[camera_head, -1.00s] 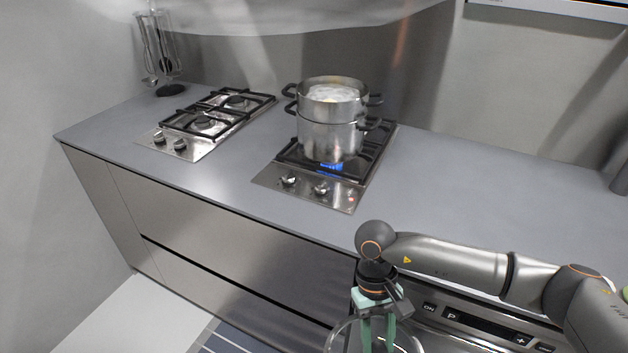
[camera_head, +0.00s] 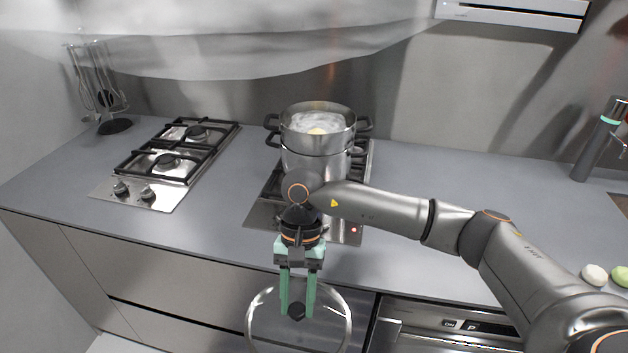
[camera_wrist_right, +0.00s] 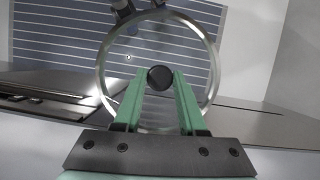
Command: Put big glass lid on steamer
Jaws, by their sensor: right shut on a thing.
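The big glass lid (camera_head: 262,325) has a clear pane, a metal rim and a black knob. My right gripper (camera_head: 297,308) is shut on the lid's knob and holds it in front of the counter's front edge, above floor level. In the right wrist view the lid (camera_wrist_right: 211,72) hangs beyond the green fingers of the gripper (camera_wrist_right: 160,80), with the knob between their tips. The steamer (camera_head: 318,138) is a two-tier metal pot with black handles on the right hob. Its top is open, with steam and a pale yellowish thing inside. My left gripper is out of view.
My right arm crosses in front of the steamer's base and hob (camera_head: 262,215). An empty hob (camera_head: 165,160) is at left, with a utensil stand (camera_head: 115,126) behind it. A tap (camera_head: 598,140) and small round items (camera_head: 594,275) are at right. The grey counter (camera_head: 440,190) is largely clear.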

